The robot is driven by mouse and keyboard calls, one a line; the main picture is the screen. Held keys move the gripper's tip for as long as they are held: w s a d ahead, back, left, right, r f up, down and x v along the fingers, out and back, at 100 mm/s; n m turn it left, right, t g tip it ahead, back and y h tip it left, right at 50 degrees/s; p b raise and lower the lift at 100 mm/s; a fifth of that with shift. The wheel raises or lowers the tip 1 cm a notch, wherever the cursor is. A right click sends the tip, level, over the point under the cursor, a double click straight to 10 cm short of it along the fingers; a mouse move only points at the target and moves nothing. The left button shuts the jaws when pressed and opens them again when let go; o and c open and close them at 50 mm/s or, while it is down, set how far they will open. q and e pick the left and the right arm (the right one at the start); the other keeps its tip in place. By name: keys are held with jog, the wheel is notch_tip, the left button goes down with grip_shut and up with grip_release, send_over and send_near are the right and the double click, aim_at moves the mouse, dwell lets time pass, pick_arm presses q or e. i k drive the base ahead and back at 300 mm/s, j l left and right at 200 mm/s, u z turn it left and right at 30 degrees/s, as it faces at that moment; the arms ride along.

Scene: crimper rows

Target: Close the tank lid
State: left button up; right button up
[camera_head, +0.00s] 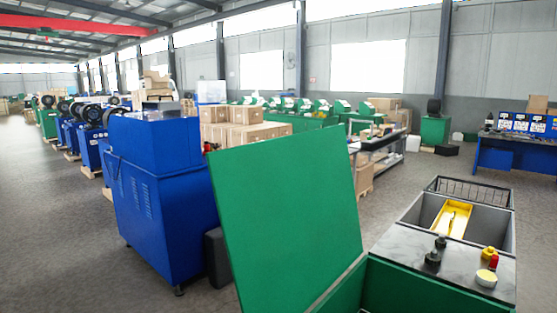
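The tank lid (285,215) is a large flat green panel. It stands raised and tilted at the left side of the green tank (420,292). The tank is at the lower right, and only its upper rim and part of its inside show. The lower part of the lid is cut off by the bottom edge of the picture. Neither of my grippers is in view.
A blue machine (165,200) stands left of the lid. A dark marbled top (462,268) with small bottles and a grey bin holding a yellow tray (452,219) adjoin the tank. Cardboard boxes (245,130) are behind.

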aim_at(287, 207)
jog(key=i+j, duration=0.2)
jog(key=j, duration=0.25)
jog(key=i+j, duration=0.2)
jog(key=j, duration=0.2)
jog(key=i+j, duration=0.2)
jog(key=j, duration=0.25)
jog(key=i+j, duration=0.2)
jog(key=j, duration=0.25)
jog(key=i+j, duration=0.2)
jog(key=j, duration=0.2)
jog(key=i+j, duration=0.2)
jog(key=j, duration=0.25)
jog(key=i+j, duration=0.2)
jog(key=j, duration=0.2)
jog(key=i+j, duration=0.25)
jog(key=j, duration=0.2)
jog(key=z, duration=1.7)
